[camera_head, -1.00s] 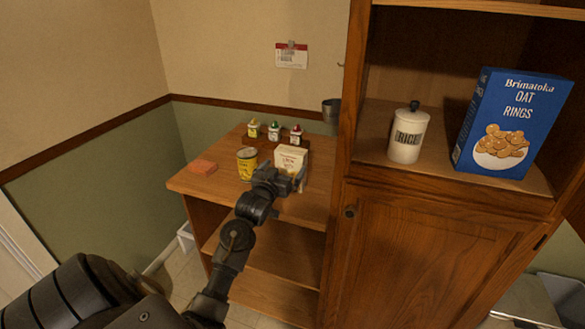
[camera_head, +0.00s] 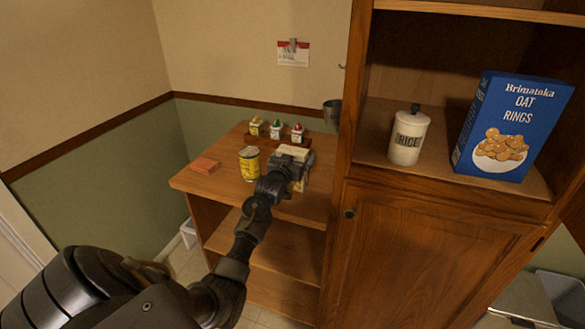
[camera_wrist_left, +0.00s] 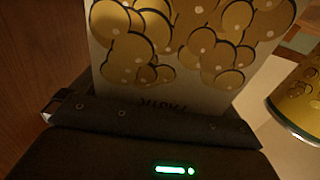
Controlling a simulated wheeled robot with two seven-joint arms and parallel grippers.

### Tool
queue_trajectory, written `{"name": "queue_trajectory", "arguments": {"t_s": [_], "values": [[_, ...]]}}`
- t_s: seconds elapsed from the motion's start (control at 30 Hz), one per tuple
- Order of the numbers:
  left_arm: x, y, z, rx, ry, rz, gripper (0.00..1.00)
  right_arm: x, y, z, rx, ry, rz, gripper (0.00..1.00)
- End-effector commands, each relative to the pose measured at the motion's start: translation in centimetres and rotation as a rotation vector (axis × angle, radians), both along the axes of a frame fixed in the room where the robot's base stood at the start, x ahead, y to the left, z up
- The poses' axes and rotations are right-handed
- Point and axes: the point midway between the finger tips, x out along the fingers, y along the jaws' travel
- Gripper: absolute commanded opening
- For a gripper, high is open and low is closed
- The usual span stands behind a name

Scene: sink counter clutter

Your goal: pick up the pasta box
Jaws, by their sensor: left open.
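The pasta box (camera_head: 295,151) stands on the wooden counter (camera_head: 232,187). It is pale, and my gripper hides most of its front in the head view. In the left wrist view, the pasta box (camera_wrist_left: 190,92) fills the upper middle, with yellow round shapes and partly hidden upside-down lettering on its face. My left gripper (camera_head: 294,168) is open and right at the box, over its near side. The dark gripper body covers the box's edge in the wrist view. I cannot tell whether both fingers straddle it. My right gripper is not in view.
A yellow can (camera_head: 249,164) stands close left of the box. Several small capped bottles (camera_head: 276,129) stand in a rack behind. The tall cabinet (camera_head: 345,150) bounds the right side. Bare counter lies in front of the can.

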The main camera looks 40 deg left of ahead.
Motion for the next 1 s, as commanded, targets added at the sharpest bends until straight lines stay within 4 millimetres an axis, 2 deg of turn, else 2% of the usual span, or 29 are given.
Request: {"name": "queue_trajectory", "arguments": {"t_s": [0.13, 0.17, 0.5, 0.83, 1.0], "values": [[0.0, 0.0, 0.0, 0.000, 0.000, 0.000, 1.00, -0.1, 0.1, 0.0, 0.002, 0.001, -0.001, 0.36], [0.0, 0.0, 0.0, 0.000, 0.000, 0.000, 0.97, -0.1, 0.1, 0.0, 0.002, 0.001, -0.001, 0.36], [0.0, 0.0, -0.1, 0.000, 0.001, 0.000, 0.53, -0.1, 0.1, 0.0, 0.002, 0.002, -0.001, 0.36], [0.0, 0.0, 0.4, 0.001, -0.004, 0.000, 0.52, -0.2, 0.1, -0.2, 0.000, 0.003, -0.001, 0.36], [0.0, 0.1, 1.9, 0.003, -0.007, 0.000, 0.52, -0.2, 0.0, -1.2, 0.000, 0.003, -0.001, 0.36]]}}
